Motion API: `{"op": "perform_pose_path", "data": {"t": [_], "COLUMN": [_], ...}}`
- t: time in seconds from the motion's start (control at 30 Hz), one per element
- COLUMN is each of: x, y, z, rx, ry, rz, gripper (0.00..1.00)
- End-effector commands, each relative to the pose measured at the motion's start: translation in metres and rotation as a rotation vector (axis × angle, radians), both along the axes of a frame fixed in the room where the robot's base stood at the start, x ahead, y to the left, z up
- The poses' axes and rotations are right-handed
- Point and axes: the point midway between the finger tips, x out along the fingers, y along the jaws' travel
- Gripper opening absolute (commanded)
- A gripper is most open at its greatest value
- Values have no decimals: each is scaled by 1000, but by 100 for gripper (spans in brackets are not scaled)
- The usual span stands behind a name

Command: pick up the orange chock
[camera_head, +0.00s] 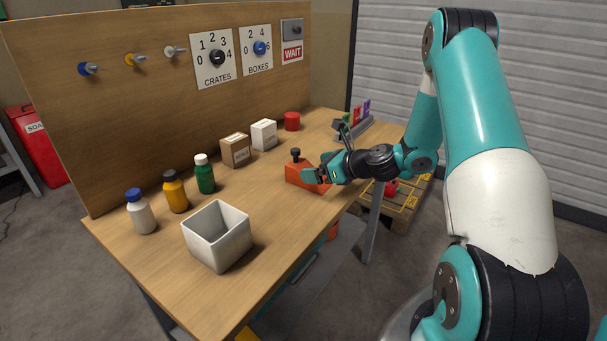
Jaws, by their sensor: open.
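The orange chock (297,172) is a wedge-shaped block with a black knob on top. It rests on the wooden table near its front right edge. My gripper (311,175) is open at the right end of the chock, with its fingers at or just over that end. The fingers and wrist hide part of the chock's right side. I cannot tell whether the fingers touch it.
A white open bin (218,237) stands front left, near white, yellow and green bottles (204,174). A brown box (236,151), a white box (264,135) and a red cylinder (292,121) stand behind the chock.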

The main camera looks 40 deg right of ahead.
Motion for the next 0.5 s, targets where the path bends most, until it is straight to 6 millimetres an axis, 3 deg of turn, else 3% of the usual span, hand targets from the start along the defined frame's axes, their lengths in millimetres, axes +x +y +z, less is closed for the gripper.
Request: {"op": "perform_pose_path", "data": {"t": [0.33, 0.5], "x": [38, 45], "y": [15, 17], "z": [-18, -22], "rx": [-1, 0], "ry": [0, 1], "rz": [4, 1], "gripper": [94, 94]}}
